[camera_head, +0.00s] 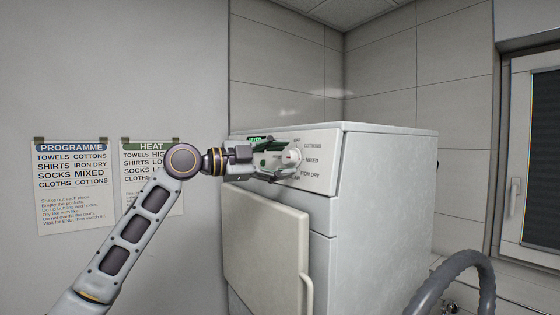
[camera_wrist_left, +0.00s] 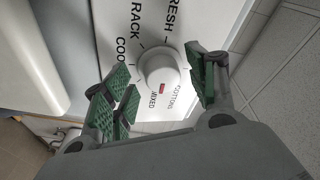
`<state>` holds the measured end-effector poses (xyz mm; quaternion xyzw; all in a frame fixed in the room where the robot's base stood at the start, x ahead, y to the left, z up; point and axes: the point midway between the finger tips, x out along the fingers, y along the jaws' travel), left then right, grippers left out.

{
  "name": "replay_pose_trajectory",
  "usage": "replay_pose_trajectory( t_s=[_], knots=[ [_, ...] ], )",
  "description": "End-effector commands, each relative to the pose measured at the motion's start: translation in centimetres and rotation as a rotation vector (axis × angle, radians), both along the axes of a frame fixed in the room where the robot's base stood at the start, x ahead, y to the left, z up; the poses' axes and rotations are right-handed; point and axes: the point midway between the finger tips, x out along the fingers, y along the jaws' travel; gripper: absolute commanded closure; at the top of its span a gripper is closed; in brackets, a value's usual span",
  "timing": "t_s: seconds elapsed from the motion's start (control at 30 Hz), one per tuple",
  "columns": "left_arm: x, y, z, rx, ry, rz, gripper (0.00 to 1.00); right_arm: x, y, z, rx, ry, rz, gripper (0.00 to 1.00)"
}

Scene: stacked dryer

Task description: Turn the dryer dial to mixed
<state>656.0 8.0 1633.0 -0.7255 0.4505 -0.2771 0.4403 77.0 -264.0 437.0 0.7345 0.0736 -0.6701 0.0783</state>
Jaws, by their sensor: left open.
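The white round dial (camera_head: 292,157) is on the dryer's (camera_head: 375,200) upper front panel. It also shows in the left wrist view (camera_wrist_left: 158,66), with a small red mark on its lower edge. The mark points down between the printed words MIXED and COTTONS, close to MIXED; I cannot tell that it lines up exactly. My left gripper (camera_head: 272,161) is open in front of the panel. In the left wrist view its green-padded fingers are on either side of the dial, with visible gaps. In the head view the gripper covers the left part of the panel. My right gripper is not in view.
Below the panel is a pale door (camera_head: 265,240) with a handle (camera_head: 306,295) at its right edge. Two posters, PROGRAMME (camera_head: 73,185) and HEAT (camera_head: 150,200), hang on the left wall. A grey curved tube (camera_head: 460,268) stands at lower right. A window (camera_head: 540,155) is far right.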

Motion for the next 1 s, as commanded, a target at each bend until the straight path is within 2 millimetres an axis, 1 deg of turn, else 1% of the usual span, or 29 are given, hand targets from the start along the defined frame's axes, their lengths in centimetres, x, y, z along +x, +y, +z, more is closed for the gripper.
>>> replay_pose_trajectory(
  t_s=[0.27,0.47,0.67,1.0],
  knots=[
    [-0.1,0.2,0.1,-0.002,-0.001,0.0,0.43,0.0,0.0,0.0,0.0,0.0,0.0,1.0],
    [-0.6,1.4,0.1,-0.003,-0.002,0.002,0.43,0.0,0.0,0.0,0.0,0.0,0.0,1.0],
    [-1.7,3.7,0.1,-0.002,-0.002,0.002,0.43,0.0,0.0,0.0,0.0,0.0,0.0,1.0],
    [-3.9,8.2,-0.1,-0.001,0.0,0.003,0.43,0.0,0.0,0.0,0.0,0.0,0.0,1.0]
  ],
)
